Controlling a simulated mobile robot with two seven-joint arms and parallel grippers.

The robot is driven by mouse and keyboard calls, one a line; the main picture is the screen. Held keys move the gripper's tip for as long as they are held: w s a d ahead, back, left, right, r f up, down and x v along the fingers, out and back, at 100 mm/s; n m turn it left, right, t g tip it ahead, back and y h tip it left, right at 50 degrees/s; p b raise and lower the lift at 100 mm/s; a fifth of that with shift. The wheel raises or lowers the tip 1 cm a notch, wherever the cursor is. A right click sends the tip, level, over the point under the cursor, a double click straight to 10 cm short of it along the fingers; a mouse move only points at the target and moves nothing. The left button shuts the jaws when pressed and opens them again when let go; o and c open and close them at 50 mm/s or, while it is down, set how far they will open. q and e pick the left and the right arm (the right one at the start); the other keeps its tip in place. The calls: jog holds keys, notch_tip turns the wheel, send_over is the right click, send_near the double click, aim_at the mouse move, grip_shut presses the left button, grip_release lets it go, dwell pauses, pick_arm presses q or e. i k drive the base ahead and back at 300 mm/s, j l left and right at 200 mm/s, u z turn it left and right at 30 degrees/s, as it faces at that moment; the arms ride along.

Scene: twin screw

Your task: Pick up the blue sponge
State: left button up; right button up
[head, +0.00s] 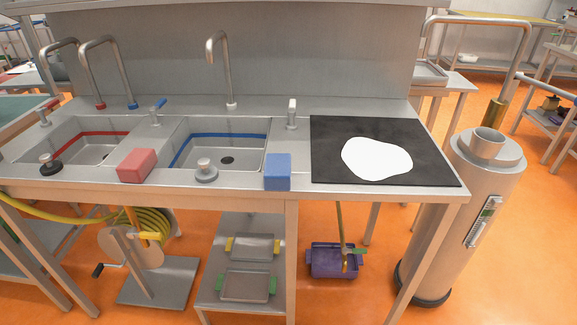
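The blue sponge (278,171) is a small block on the front edge of the steel counter. It lies just right of the blue-lined sink and left of the black mat. Nothing covers it. Neither of my grippers shows in the head view, and nothing is seen touching the sponge.
A red sponge (137,165) lies on the front edge between two sinks. A grey plug (206,171) stands left of the blue sponge. A tap handle (292,114) is behind it. A black mat (327,140) with a white patch (377,158) lies to the right.

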aim_at(278, 167)
jog(key=i+l+u, duration=0.45)
jog(key=l, duration=0.2)
jog(key=i+l+u, duration=0.2)
jog(key=l, duration=0.2)
